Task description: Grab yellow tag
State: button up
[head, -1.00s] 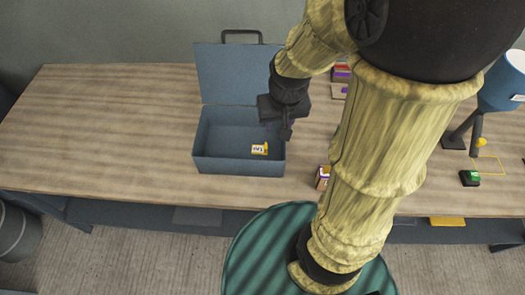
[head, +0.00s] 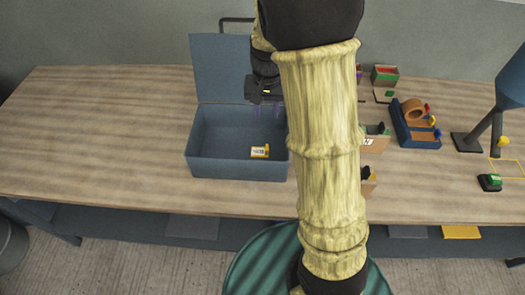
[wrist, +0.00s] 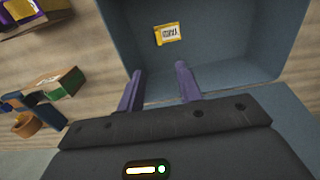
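The yellow tag (head: 260,152), with a white printed label, lies on the floor of the open blue-grey box (head: 215,165), toward its front right. It also shows in the wrist view (wrist: 168,34), ahead of my fingers and apart from them. My gripper (head: 267,111) is above the box near its back right, with its purple fingers pointing down. In the wrist view my gripper (wrist: 160,85) has its two fingers spread with nothing between them. My arm hides part of the box's right side in the head view.
Right of my arm stand small cartons (head: 375,140), a blue organiser (head: 412,128) with a tape roll, a green-topped box (head: 384,75) and a blue lamp (head: 510,80). The box lid (head: 222,70) stands raised behind. The wooden table's left side (head: 100,130) is clear.

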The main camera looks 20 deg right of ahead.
send_over(267, 147)
notch_tip(267, 147, down, 11)
jog(key=shift+a+f+p, duration=0.15)
jog(key=shift+p, duration=0.25)
jog(key=shift+f+p, duration=0.5)
jog(key=shift+f, duration=2.1)
jog(key=shift+c, duration=0.3)
grip_shut()
